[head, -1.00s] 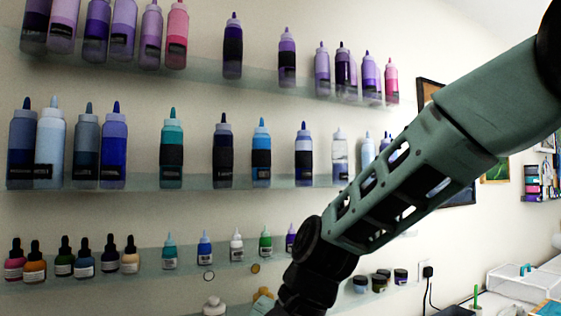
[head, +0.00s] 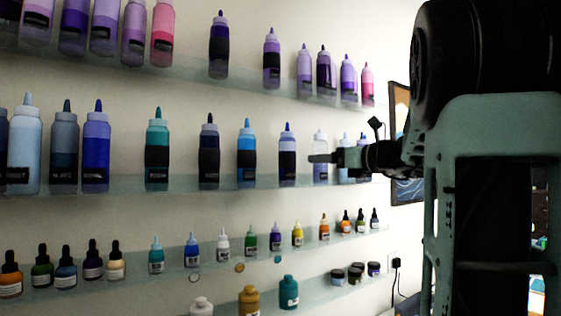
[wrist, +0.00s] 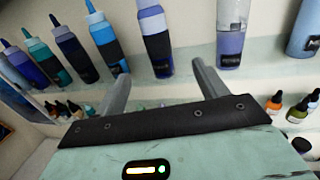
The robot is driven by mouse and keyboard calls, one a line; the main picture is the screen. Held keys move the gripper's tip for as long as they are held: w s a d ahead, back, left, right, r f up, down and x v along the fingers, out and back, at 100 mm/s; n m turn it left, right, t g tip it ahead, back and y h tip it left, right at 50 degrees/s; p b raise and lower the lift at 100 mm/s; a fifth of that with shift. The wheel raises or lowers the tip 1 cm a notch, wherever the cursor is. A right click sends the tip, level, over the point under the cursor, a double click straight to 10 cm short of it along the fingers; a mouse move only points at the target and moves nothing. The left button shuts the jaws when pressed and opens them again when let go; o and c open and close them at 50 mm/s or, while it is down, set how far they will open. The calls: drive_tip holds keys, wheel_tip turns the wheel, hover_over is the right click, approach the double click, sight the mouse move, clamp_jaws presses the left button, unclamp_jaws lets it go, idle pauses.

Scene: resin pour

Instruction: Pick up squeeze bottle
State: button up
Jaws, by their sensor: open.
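Many squeeze bottles stand upright on glass wall shelves. On the middle shelf, a squeeze bottle with a black band and blue-violet fill (head: 287,162) stands near my gripper (head: 318,158). In the wrist view the same bottle (wrist: 155,40) lies ahead, between the lines of my two fingers (wrist: 160,68). My gripper is open and empty. A clear bottle with violet fill (wrist: 230,35) stands right of the right finger. A light blue banded bottle (wrist: 104,42) stands left, close to the left finger's line. My gripper and arm partly hide bottles at the shelf's right end in the head view.
The middle glass shelf (head: 255,181) runs under these bottles. An upper shelf holds purple and pink bottles (head: 163,35). A lower shelf holds small dropper bottles (head: 115,262) and jars (head: 337,277). Gaps between neighbouring bottles are narrow.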

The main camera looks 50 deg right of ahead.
sight(295, 160)
drive_tip(key=w+p, duration=0.2)
drive_tip(key=w, duration=0.3)
drive_tip(key=w+p, duration=0.2)
drive_tip(key=w, duration=0.3)
drive_tip(key=shift+w+d, duration=0.2)
drive_tip(key=shift+w, duration=0.2)
drive_tip(key=w+p, duration=0.3)
drive_tip(key=w, duration=0.1)
drive_tip(key=shift+a+r, duration=0.1)
drive_tip(key=shift+r, duration=0.15)
drive_tip(key=shift+w+f+p, duration=0.15)
drive_tip(key=shift+w+p, duration=0.2)
drive_tip(key=shift+w, duration=0.2)
drive_tip(key=c, duration=1.2)
